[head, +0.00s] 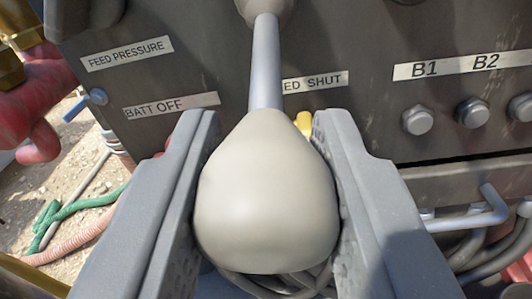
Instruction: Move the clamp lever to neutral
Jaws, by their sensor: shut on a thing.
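A lever with a grey metal shaft (265,65) and a large beige knob (265,205) stands out from a dark panel towards the camera. My gripper (267,190) has its two grey jaws on either side of the knob and is shut on it. The lever's base boot shows at the top edge. No label naming this lever as the clamp lever is readable, and no neutral mark shows.
The dark panel (230,55) carries labels "FEED PRESSURE", "BATT OFF", a partly hidden "...ED SHUT", "B1" and "B2". Several round buttons (417,121) sit at right. A small blue lever (85,105) and red part (40,105) are at left. Hoses (75,215) lie on gravel.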

